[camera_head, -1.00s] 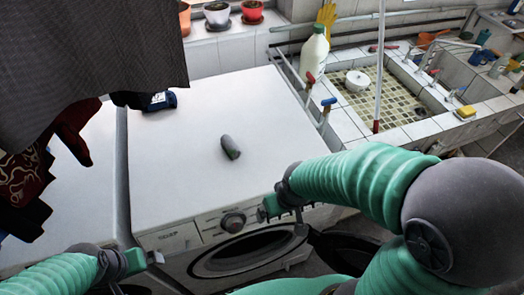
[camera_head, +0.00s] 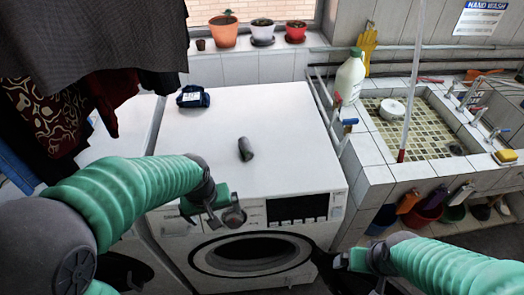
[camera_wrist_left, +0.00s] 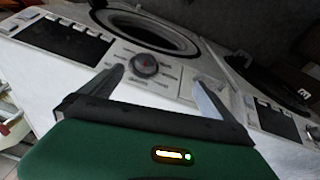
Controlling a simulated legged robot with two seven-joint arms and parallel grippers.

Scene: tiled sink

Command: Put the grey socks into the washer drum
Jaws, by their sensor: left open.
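The grey socks (camera_head: 245,149) lie as a small dark roll on top of the white washer (camera_head: 290,110). The washer's round drum opening (camera_head: 250,253) is on its front, below the control panel. The dark door seems to be swung out at the right, partly hidden by my right gripper. My left gripper (camera_head: 232,212) is at the panel's knob, in front of and below the socks. In the left wrist view its two fingers (camera_wrist_left: 157,76) are apart and empty, with the knob (camera_wrist_left: 145,65) beyond them. My right gripper (camera_head: 340,262) is low, right of the drum; its fingers are unclear.
A dark blue item (camera_head: 193,96) lies on the washer's back left corner. Clothes (camera_head: 75,120) hang at the left above a second machine. A tiled sink (camera_head: 430,130) with taps and a white bottle (camera_head: 350,78) stands at the right. The washer top is otherwise clear.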

